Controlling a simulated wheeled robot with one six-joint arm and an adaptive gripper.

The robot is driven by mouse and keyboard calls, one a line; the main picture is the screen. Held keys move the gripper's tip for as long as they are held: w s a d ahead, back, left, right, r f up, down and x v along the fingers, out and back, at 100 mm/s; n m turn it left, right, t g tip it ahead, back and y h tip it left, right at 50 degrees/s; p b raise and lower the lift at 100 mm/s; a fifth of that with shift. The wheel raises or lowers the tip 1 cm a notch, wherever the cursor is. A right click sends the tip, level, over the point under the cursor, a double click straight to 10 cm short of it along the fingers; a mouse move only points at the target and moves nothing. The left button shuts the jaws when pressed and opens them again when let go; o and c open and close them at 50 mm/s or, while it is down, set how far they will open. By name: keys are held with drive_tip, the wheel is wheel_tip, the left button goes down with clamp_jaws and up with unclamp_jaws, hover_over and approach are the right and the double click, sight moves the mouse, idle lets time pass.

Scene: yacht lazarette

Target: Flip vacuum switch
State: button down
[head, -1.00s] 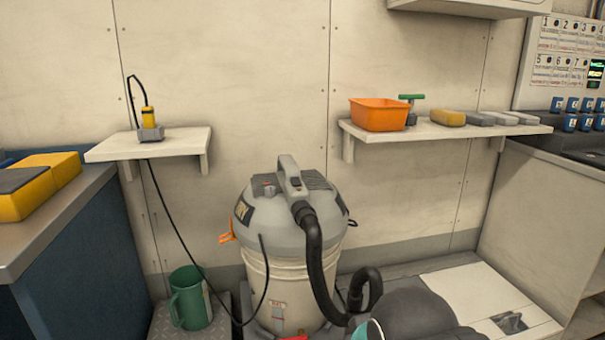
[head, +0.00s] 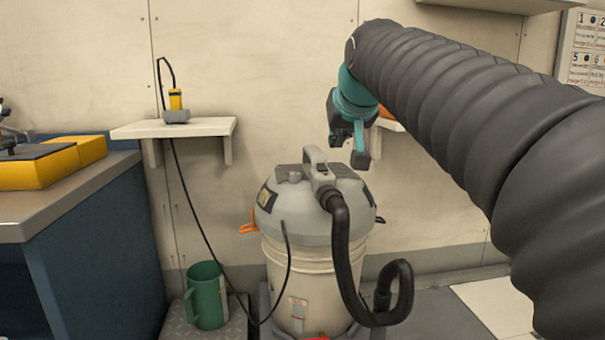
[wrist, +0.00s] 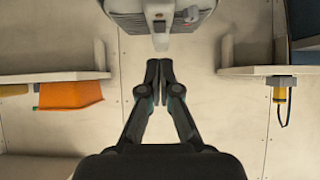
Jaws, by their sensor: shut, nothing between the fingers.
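The vacuum is a grey motor head (head: 270,215) on a pale ribbed drum (head: 295,262), standing upright on the floor. A grey handle (head: 312,160) rises from its top. A small knob (head: 294,177) sits left of the handle; I cannot tell for sure that it is the switch, or its position. My gripper (head: 360,160) is in the air, just right of the handle, apparently apart from the vacuum. In the wrist view the shut, empty fingers (wrist: 166,64) point toward the vacuum head (wrist: 128,8), with the handle (wrist: 160,35) and knob (wrist: 190,14) beyond the tips.
A black hose (head: 340,250) loops down the vacuum's front. A left wall shelf (head: 205,128) holds a yellow device (head: 175,100) with a hanging cable. A green mug (head: 207,295) stands low left. My arm hides most of the right shelf; its orange bin (wrist: 70,95) shows in the wrist view.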

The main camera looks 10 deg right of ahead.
drive_tip(key=shift+w+r+t+b, duration=0.35)
drive_tip(key=shift+w+r, duration=0.9)
drive_tip(key=shift+w, duration=0.3)
drive_tip(key=shift+w, duration=0.1)
drive_tip(key=b, duration=0.1)
approach(320, 162)
drive_tip(key=w, duration=0.3)
drive_tip(key=shift+w+r, duration=0.3)
drive_tip(key=shift+w, duration=0.1)
drive_tip(key=f, duration=0.1)
drive_tip(key=w+f+b, duration=0.1)
drive_tip(key=f, duration=0.1)
drive_tip(key=shift+w+f, duration=0.1)
drive_tip(key=shift+f, duration=0.4)
